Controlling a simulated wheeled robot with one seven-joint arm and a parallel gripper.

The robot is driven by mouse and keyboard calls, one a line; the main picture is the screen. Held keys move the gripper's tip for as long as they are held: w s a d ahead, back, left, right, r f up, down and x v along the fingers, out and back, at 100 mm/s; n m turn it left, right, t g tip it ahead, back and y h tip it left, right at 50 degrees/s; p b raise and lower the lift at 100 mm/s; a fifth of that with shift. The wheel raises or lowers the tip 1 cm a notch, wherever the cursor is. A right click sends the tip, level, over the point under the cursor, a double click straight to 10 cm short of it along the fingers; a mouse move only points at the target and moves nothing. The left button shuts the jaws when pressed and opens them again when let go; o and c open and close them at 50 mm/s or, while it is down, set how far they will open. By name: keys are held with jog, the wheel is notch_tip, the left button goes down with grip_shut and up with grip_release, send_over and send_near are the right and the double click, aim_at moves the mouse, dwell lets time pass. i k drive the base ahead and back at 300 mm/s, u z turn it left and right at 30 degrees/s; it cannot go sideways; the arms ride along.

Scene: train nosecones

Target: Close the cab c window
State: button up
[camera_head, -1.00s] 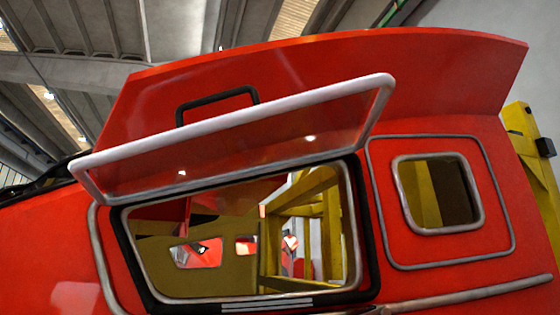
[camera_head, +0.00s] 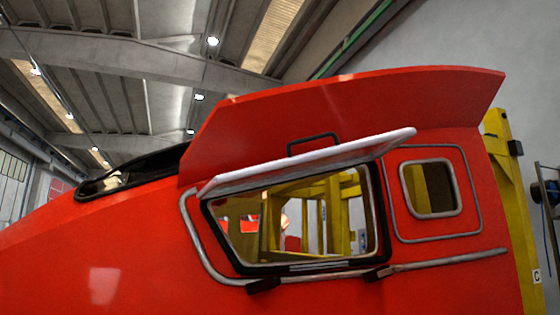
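The cab window's white-framed pane (camera_head: 310,163) is hinged along its top edge and swung up and outward. It stands open above the black-edged window opening (camera_head: 214,236) in the red cab (camera_head: 120,245). Yellow framework shows through the opening. A black handle-shaped bar (camera_head: 313,140) shows just above the pane's frame. A small sign with the letter C (camera_head: 537,276) is on the yellow post at the right. My gripper is not in view.
A smaller grey-framed window (camera_head: 431,188) sits to the right of the opening. A grey rail (camera_head: 445,258) runs below, with black brackets. A yellow post (camera_head: 512,200) stands behind the cab's right end.

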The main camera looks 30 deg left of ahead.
aim_at(358, 156)
jog(key=u, duration=1.25)
